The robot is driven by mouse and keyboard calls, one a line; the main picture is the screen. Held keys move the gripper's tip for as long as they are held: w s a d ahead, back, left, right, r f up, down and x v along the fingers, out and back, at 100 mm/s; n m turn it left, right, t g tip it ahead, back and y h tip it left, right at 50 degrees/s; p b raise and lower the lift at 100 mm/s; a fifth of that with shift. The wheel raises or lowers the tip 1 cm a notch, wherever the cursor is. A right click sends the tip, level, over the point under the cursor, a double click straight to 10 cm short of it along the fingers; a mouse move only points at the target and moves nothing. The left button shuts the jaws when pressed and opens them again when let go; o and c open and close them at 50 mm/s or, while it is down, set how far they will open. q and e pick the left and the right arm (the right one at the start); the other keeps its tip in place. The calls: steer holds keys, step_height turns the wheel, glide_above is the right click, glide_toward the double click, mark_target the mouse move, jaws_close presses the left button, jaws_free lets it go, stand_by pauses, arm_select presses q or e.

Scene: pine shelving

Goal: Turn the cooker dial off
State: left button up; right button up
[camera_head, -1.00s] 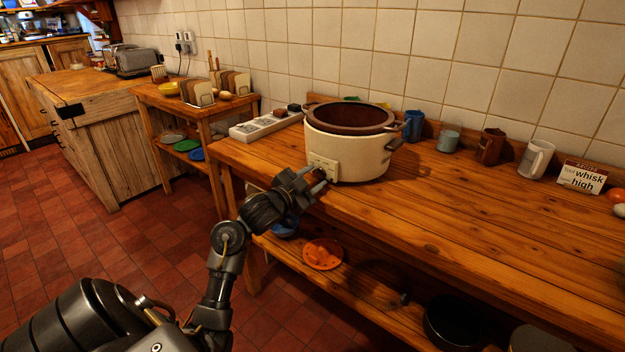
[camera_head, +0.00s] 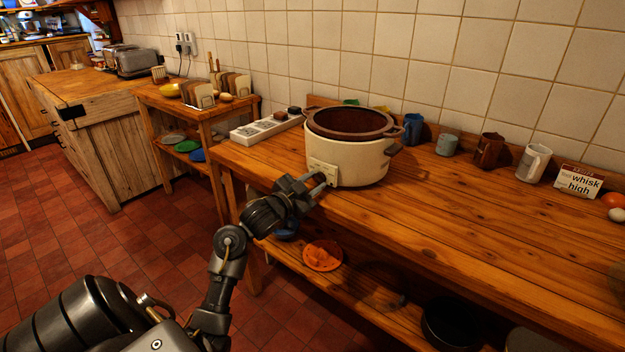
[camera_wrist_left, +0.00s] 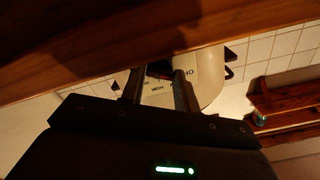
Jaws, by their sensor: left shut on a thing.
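The cooker (camera_head: 345,150) is a cream round pot with a brown inner bowl, standing near the left end of the wooden counter. Its pale control panel (camera_head: 323,170) faces the front left. My left gripper (camera_head: 318,182) is at the lower part of this panel. In the left wrist view the cooker (camera_wrist_left: 210,85) fills the space beyond the fingers, with panel lettering beside them. The left gripper (camera_wrist_left: 160,82) is shut on a small dark piece, seemingly the dial (camera_wrist_left: 160,69), which the fingers mostly hide. The dial's setting cannot be read. My right gripper is not in view.
A white tray (camera_head: 265,131) lies left of the cooker. Several mugs, including a white one (camera_head: 533,163), and a sign (camera_head: 577,181) stand along the wall. An orange plate (camera_head: 322,256) lies on the lower shelf.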

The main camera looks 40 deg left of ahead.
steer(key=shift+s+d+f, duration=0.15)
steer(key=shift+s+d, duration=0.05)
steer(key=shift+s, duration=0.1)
arm_select(q)
steer(key=o, duration=0.7)
steer(key=shift+s, duration=0.1)
steer(key=s, duration=1)
steer(key=shift+s+d, duration=0.15)
steer(key=shift+s, duration=0.2)
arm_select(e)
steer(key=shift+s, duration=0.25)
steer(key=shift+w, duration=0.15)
